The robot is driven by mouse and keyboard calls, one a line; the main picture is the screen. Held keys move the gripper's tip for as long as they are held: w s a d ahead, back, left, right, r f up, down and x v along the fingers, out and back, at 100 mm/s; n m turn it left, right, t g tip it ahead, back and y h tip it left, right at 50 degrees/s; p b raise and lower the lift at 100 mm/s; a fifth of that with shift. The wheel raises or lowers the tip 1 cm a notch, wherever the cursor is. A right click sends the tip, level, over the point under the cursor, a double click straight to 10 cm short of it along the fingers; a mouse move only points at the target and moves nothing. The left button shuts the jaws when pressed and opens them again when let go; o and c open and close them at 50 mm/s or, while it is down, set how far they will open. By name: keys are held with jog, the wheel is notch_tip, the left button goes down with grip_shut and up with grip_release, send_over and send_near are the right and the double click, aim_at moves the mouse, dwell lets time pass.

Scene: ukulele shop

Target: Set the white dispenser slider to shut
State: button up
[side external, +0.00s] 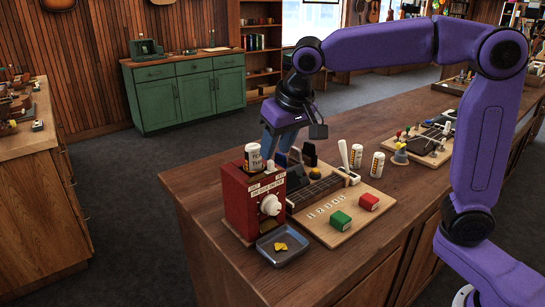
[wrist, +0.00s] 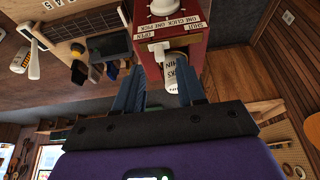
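The red dispenser (side external: 238,205) stands on the wooden bench, with a white round knob on its front. It is upside down in the wrist view (wrist: 203,45). Its white slider (side external: 270,165) sits at the top front edge. In the wrist view the slider (wrist: 158,50) lies beside the OPEN label, away from SHUT. A white can (side external: 252,157) stands on top of the dispenser. My gripper (side external: 278,150) hangs above and just behind the slider, fingers pointing down. In the wrist view my fingers (wrist: 160,88) are spread with a gap between them, and I see nothing gripped.
A dark tray (side external: 262,252) with yellow picks lies in front of the dispenser.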

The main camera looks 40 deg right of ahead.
aim_at(272, 162)
jog(key=shift+x, duration=2)
grip_shut()
